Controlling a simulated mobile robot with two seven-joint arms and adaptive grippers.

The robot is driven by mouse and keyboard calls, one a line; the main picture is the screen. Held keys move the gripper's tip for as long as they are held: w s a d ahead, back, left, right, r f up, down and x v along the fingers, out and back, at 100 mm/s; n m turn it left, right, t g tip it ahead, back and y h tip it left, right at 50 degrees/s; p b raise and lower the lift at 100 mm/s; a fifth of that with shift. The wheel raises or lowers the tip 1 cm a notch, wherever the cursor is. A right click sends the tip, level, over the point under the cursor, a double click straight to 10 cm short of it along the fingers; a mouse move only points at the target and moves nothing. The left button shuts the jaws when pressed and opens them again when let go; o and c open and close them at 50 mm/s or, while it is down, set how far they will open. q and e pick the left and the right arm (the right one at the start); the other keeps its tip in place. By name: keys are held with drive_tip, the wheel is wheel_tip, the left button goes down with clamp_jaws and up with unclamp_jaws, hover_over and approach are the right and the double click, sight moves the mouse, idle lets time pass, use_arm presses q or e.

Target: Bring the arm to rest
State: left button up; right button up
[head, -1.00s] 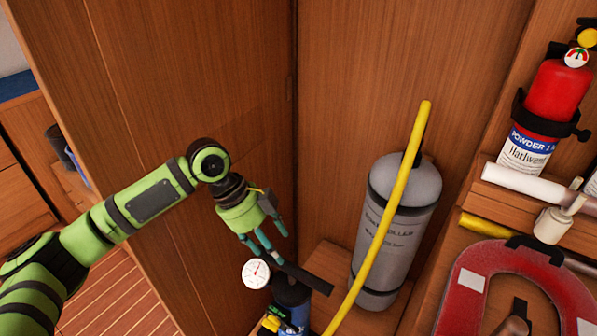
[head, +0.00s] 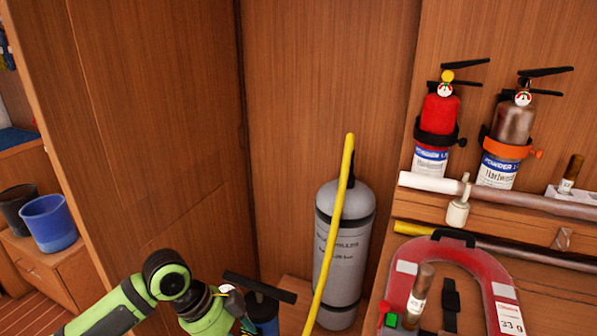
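My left arm comes in at the bottom left, green and black. Its gripper (head: 236,317) is low in the head view, beside a blue cylinder (head: 264,313) with a black lever handle (head: 259,287). The fingers are partly cut off by the bottom edge and overlap the cylinder's area. I cannot tell whether they are open or touching it. My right gripper is not in view.
A grey gas cylinder (head: 341,250) stands in the corner behind a yellow hose (head: 331,240). Red (head: 440,118) and brown (head: 513,127) extinguishers hang on the right wall. A red horseshoe-shaped object (head: 483,268) lies below. Blue bin (head: 48,222) is at left.

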use_arm(q)
drive_tip(key=s+d+f+n+t, duration=0.2)
drive_tip(key=s+d+f+n, duration=0.2)
drive_tip(key=s+f+n, duration=0.3)
drive_tip(key=s+a+f+n+y, duration=0.2)
drive_tip(key=s+a+f+n, duration=0.1)
drive_tip(key=s+a+n, duration=0.35)
drive_tip(key=s+a+f+n+y, duration=0.3)
drive_tip(key=s+a+n, duration=0.3)
drive_tip(key=n, duration=0.1)
wheel_tip(320, 180, down, 21)
drive_tip(key=s, duration=0.2)
drive_tip(key=s+a+f+m+g, duration=0.1)
drive_tip(key=s+a+f, duration=0.1)
drive_tip(key=s+f, duration=1.3)
drive_tip(key=shift+s+a+f+g, duration=0.15)
drive_tip(key=shift+s+a+g, duration=0.15)
drive_tip(key=shift+s, duration=0.15)
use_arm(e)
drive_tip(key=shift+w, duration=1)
